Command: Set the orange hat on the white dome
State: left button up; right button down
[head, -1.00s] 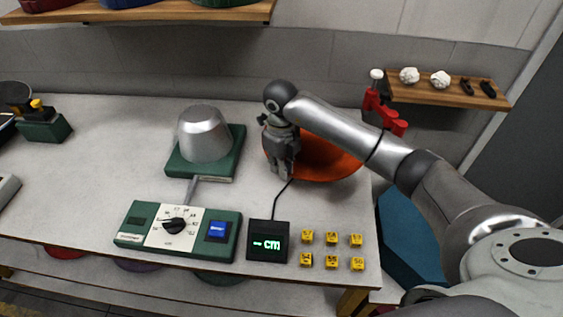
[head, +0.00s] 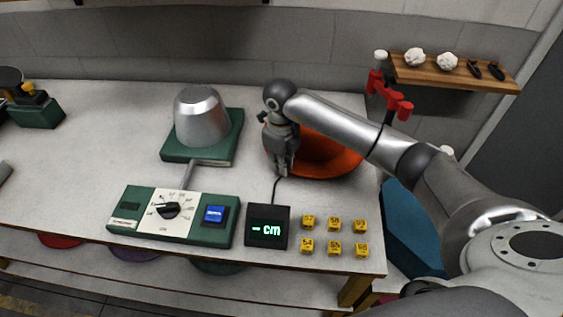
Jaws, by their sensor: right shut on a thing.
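The orange hat (head: 335,158) lies on the table at the right, partly hidden behind my right gripper and arm. My right gripper (head: 283,170) points down at the hat's left edge and is shut on its brim. The dome (head: 201,117) looks silvery grey rather than white. It stands bare on a green base (head: 224,150) to the left of the gripper, clearly apart from the hat. My left gripper is not in view.
A green control box (head: 130,222) with a dial and blue button stands in front of the dome. A black display (head: 267,227) reading "- cm" and several yellow blocks (head: 333,225) sit near the front edge. A wooden shelf (head: 455,75) and red clamp-like piece (head: 390,97) are at the right.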

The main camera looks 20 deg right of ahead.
jog(key=shift+f+b, duration=0.65)
jog(key=shift+f, duration=0.15)
jog(key=c, duration=1.5)
grip_release()
jog(key=shift+o, duration=0.2)
